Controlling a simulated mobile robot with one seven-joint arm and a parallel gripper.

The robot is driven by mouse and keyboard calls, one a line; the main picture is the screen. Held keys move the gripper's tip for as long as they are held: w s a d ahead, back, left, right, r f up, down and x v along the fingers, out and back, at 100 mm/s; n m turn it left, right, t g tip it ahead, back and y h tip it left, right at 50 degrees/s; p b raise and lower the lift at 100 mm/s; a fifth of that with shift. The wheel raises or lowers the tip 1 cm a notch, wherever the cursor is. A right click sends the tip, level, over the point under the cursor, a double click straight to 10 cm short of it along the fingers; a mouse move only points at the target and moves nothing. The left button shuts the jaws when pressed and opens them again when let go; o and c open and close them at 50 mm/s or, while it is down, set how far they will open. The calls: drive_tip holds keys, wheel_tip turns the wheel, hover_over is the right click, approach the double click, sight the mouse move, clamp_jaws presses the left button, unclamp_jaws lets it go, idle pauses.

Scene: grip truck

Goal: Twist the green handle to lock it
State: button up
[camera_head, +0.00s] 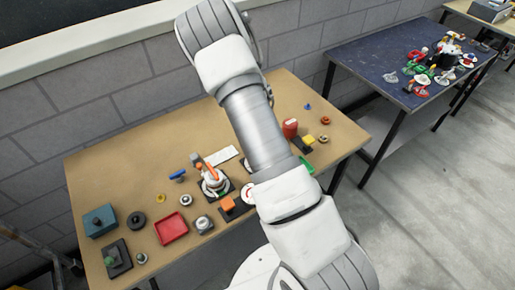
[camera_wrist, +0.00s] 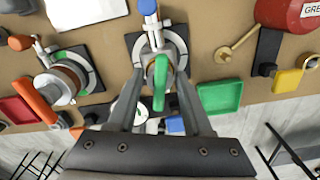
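The green handle (camera_wrist: 160,82) shows in the wrist view as an upright narrow bar on a round grey fixture (camera_wrist: 176,44) with a dark square base. A blue-tipped white lever (camera_wrist: 149,12) rises from the same fixture. My gripper (camera_wrist: 160,80) has its two fingers apart, one on each side of the green handle, with visible gaps. I cannot tell exactly how deep the fingers reach around it. In the head view my arm covers the gripper and the green-handled fixture.
A similar fixture with an orange handle (camera_wrist: 36,100) stands left. A green tray (camera_wrist: 221,97) and brass-coloured lever (camera_wrist: 236,42) lie right. A red canister (camera_wrist: 285,12) is at upper right. A red tray (camera_head: 171,228) and blue box (camera_head: 99,221) sit on the wooden table (camera_head: 95,166).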

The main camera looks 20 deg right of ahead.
wheel_tip(320, 180, up, 8)
drive_tip(key=p, duration=0.6)
drive_tip(key=shift+f, duration=0.2)
idle(0.5)
drive_tip(key=s+a+r+n+t+y, duration=0.1)
drive_tip(key=s+a+r+n, duration=0.15)
drive_tip(key=r+n, duration=0.4)
drive_tip(key=s+a+r+n+t+y+b, duration=0.1)
drive_tip(key=s+a+r+n, duration=0.15)
drive_tip(key=r+n, duration=0.4)
drive_tip(key=s+a+r+n, duration=0.2)
drive_tip(key=a+r+n, duration=0.2)
drive_tip(key=r, duration=0.5)
drive_tip(key=s+r+n+t+h+b, duration=0.1)
drive_tip(key=s+r+n, duration=0.3)
drive_tip(key=s+n, duration=0.4)
drive_tip(key=s+r+n+t+h+b, duration=0.1)
drive_tip(key=s+r+n+t, duration=0.1)
drive_tip(key=s+r+n, duration=0.3)
drive_tip(key=s+a+n, duration=0.1)
drive_tip(key=s+n, duration=0.3)
drive_tip(key=n, duration=0.3)
drive_tip(key=shift+s+r+t, duration=0.2)
drive_tip(key=shift+t, duration=0.1)
